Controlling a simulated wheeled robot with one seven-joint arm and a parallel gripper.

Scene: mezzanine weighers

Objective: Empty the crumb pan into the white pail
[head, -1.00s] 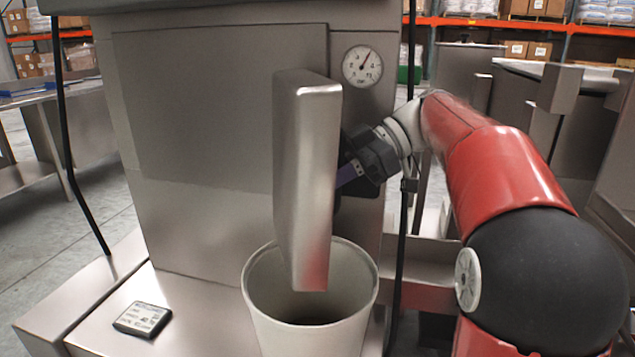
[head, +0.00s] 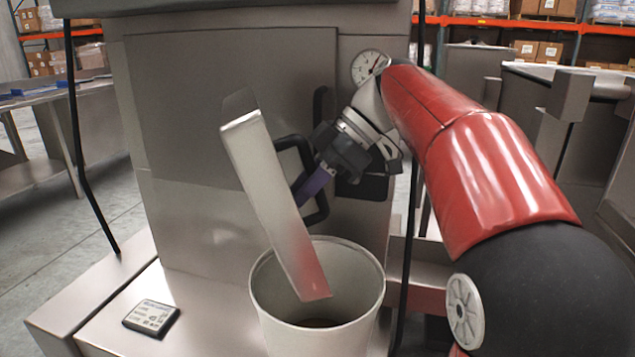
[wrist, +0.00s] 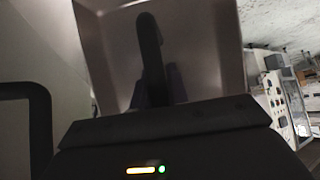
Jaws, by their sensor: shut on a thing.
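The crumb pan (head: 270,200) is a long metal pan held steeply on edge, its top leaning left and its lower end inside the mouth of the white pail (head: 318,341). Its open side cannot be made out in the head view. My gripper (head: 308,187) is shut on the pan's black loop handle (head: 323,203), on the pan's right side. The wrist view shows the handle (wrist: 150,50) between my fingers, with the pan's grey surface (wrist: 205,45) behind. The pail stands upright; a brownish patch (head: 318,322) shows at its bottom.
A large metal machine (head: 200,230) stands behind, with a round dial (head: 368,67) and a black handle (head: 320,103). A small labelled block (head: 152,318) lies on the metal ledge left of the pail. A black cable (head: 78,150) hangs at left.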

